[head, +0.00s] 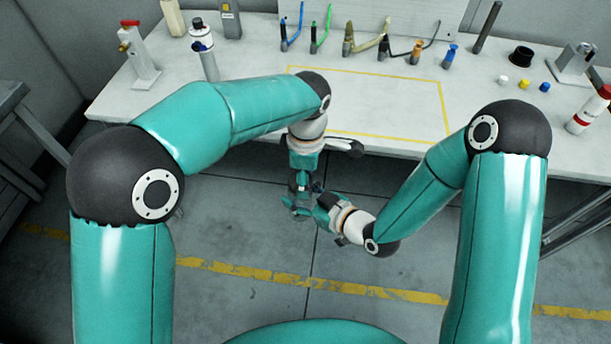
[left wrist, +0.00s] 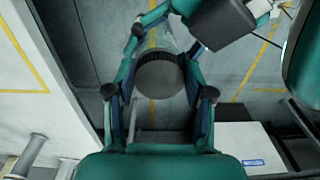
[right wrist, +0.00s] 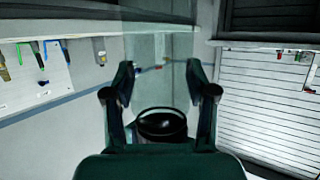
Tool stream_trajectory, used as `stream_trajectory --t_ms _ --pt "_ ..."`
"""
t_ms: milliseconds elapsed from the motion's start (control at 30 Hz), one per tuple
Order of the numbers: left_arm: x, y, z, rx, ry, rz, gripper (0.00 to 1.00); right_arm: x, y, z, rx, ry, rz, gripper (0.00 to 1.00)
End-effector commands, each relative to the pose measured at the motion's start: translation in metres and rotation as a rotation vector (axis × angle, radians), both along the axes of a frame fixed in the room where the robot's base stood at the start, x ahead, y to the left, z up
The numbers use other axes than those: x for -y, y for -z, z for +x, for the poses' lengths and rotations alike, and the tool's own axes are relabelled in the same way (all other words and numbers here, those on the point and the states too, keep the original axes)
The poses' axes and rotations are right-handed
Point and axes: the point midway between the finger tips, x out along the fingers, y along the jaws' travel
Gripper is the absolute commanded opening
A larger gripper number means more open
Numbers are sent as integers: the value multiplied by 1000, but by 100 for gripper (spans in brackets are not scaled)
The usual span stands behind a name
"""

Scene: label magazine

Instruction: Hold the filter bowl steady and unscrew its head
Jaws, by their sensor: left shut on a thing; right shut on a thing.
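The filter is held in the air in front of the bench, between my two grippers. Its dark, ridged round head (left wrist: 160,78) sits between the fingers of my left gripper (left wrist: 158,65), which is shut on it. The clear bowl (right wrist: 155,55) shows see-through between the fingers of my right gripper (right wrist: 160,75), shut on it from the side. In the head view my left gripper (head: 303,185) points down from above, and my right gripper (head: 305,203) comes in from the right just below it. The filter is small and mostly hidden there. Whether the threads have parted cannot be told.
The bench (head: 240,110) carries a yellow-outlined empty area (head: 380,100). Along its back stand several coloured tools, with a red-topped stand (head: 140,60) at left, a blue-banded bottle (head: 205,55), small caps (head: 523,84) and a red-white bottle (head: 590,110) at right. Open floor lies below.

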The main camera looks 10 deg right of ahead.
Motion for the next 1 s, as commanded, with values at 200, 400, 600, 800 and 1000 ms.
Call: stream_trajectory --t_ms 200,400,600,800,1000 --pt "0 -1 -1 -2 1 1 11 1 0 1 -1 5 1 0" --pt "0 -7 -1 -2 1 1 11 1 0 1 -2 6 1 0" --pt "0 -14 -1 -1 1 1 11 2 1 1 -2 7 1 0" --pt "0 -21 -1 -1 1 1 11 1 0 1 -2 5 1 0" --pt "0 -23 -1 -1 1 1 11 1 0 1 -2 4 1 0"
